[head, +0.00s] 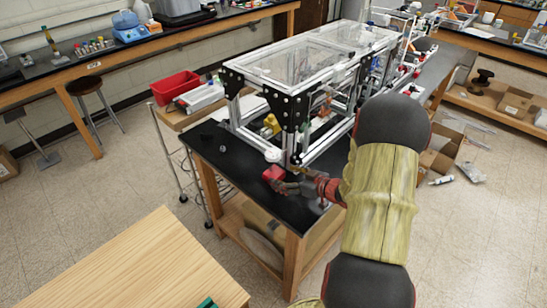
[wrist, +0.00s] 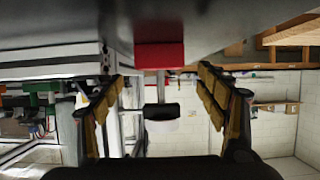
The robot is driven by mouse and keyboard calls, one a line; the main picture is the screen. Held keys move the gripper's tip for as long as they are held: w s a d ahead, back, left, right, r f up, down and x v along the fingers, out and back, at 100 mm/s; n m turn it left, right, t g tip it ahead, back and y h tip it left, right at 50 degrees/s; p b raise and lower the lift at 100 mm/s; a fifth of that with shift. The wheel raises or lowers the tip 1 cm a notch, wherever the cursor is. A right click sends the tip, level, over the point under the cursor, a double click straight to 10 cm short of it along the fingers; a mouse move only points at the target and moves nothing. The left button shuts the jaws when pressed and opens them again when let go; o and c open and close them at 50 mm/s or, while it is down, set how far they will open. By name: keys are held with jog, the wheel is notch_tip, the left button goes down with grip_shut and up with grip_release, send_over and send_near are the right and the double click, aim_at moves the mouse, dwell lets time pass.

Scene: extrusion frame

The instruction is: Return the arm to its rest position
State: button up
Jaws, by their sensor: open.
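My arm (head: 380,190) reaches from the lower right over the black-topped table (head: 290,212) in the head view. My gripper (head: 284,184) is low over the table's front part, beside a red block (head: 272,173). In the wrist view my gripper (wrist: 167,85) has its two fingers spread wide, with nothing held between them. The red block also shows in the wrist view (wrist: 160,55), at the top middle beyond the fingertips, against the grey tabletop. That view looks upside down.
An aluminium extrusion frame (head: 290,82) with clear panels and black corner plates stands on the table just behind my gripper. A small white round object (head: 273,155) is near its foot. A red bin (head: 175,86) stands to the left. A wooden table (head: 150,268) is at front left.

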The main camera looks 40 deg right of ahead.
jog(key=v, duration=0.5)
jog(key=shift+s, duration=0.3)
jog(key=shift+r, duration=0.1)
jog(key=w+r+g+h, duration=0.2)
jog(key=w+r+h, duration=0.35)
jog(key=r, duration=0.45)
jog(key=s+a+r+m+g+h, duration=0.1)
jog(key=s+a+r+m, duration=0.1)
jog(key=a+r, duration=0.45)
jog(key=s+a+r+g+y, duration=0.2)
jog(key=s+a, duration=0.7)
jog(key=a, duration=0.3)
jog(key=s+a+r+g+y, duration=0.1)
jog(key=s+a+g+y, duration=0.1)
jog(key=s+a, duration=0.8)
jog(key=shift+s+a+r+g+y, duration=0.3)
jog(key=shift+s+a+r+y, duration=0.1)
jog(key=shift+a, duration=0.8)
jog(key=shift+w, duration=0.1)
jog(key=shift+c, duration=0.2)
